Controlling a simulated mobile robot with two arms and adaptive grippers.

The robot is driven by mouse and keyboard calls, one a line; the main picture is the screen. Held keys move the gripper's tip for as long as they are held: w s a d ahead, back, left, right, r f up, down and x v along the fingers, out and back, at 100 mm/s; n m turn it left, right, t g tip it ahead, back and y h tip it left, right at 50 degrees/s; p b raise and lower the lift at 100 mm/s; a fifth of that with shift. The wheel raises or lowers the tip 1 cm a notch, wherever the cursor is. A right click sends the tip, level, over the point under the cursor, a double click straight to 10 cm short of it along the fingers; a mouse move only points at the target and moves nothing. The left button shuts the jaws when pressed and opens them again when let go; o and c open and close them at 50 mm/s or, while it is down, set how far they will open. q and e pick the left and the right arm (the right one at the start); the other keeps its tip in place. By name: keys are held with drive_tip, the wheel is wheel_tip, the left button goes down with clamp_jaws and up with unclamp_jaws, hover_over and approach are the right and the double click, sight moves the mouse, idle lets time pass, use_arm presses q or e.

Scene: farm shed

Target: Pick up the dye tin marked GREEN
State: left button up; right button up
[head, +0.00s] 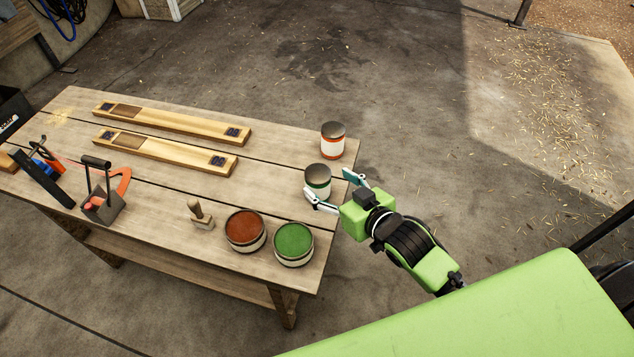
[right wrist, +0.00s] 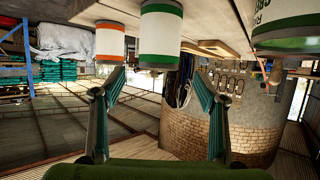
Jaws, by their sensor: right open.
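A white tin with a green band and a dark lid (head: 318,178) stands upright near the right end of the wooden table (head: 160,215). No lettering on it is readable. It also shows in the right wrist view (right wrist: 160,38), which looks upside down. A similar tin with an orange-red band (head: 333,142) stands behind it and shows in the wrist view too (right wrist: 109,42). My right gripper (head: 329,184) is open and empty, its fingertips close to the green-banded tin's near right side. Contact cannot be made out. My left gripper is not in view.
Open pots of red-brown (head: 246,231) and green dye (head: 294,243) stand at the near edge. A wooden stamp (head: 200,214) is beside them. Two long wooden pieces (head: 165,151) lie farther back. Tools and a dark metal holder (head: 102,207) are at the left.

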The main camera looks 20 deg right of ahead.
sight(324, 180)
drive_tip(key=shift+p+x, duration=0.35)
drive_tip(key=shift+x, duration=3.05)
drive_tip(key=shift+s+d, duration=0.1)
drive_tip(key=c, duration=1.5)
